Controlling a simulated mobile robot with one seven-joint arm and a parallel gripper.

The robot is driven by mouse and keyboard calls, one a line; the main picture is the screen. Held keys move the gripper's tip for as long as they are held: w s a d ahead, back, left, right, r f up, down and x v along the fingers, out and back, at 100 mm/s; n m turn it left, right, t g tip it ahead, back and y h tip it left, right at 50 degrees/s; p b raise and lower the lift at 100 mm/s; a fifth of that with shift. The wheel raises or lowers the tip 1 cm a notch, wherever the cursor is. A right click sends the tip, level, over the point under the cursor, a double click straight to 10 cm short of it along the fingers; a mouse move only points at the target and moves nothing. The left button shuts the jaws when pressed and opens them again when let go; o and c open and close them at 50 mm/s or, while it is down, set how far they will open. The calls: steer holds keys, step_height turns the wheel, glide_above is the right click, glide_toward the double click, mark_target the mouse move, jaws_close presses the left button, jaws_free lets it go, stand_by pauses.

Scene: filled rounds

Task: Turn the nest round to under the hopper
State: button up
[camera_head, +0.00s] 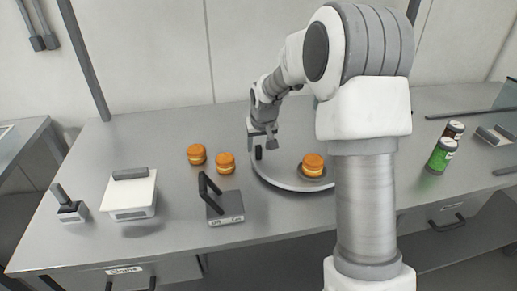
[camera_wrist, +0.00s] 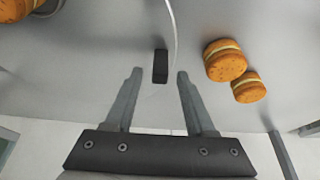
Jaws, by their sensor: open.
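A round grey turntable (camera_head: 270,183) lies on the steel bench, partly hidden by my arm. A dark nest (camera_head: 325,184) on its right side holds an orange, filled round (camera_head: 313,163); the nest's edge shows at the top left in the wrist view (camera_wrist: 47,9). A black upright peg (camera_head: 258,153) stands near the turntable's left rim. My gripper (camera_wrist: 159,73) is open, with the peg (camera_wrist: 160,66) between its fingertips and gaps on both sides. I cannot make out the hopper; my arm hides part of the bench.
Two loose rounds (camera_head: 197,154) (camera_head: 225,163) sit left of the turntable. In front stand a black-handled device (camera_head: 224,208), a white-topped box (camera_head: 130,194) and a small lever unit (camera_head: 70,210).

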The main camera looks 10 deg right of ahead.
steer(key=shift+x, duration=1.15)
jaws_close()
stand_by(0.6)
